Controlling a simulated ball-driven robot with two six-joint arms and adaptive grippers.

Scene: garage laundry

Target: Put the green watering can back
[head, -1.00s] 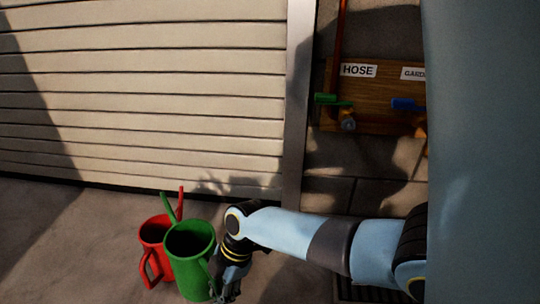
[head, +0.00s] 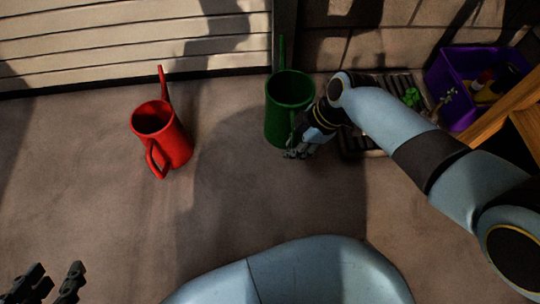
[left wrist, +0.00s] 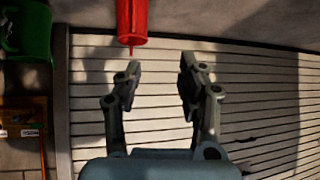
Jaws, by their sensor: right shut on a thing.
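The green watering can (head: 280,125) is upright right of centre in the head view, near the foot of the shutter, its spout pointing away. My right gripper (head: 298,150) is shut on its handle at the near right side. Whether its base touches the floor I cannot tell. It also shows at the upper left of the left wrist view (left wrist: 28,35). My left gripper (head: 48,284) is open and empty at the lower left; in the left wrist view its fingers (left wrist: 158,85) are spread apart.
A red watering can (head: 172,142) stands on the floor left of the green one; it also shows in the left wrist view (left wrist: 132,18). A dark slatted mat (head: 360,145), a purple crate (head: 462,105) and a wooden frame (head: 490,122) lie right. Floor between the cans is clear.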

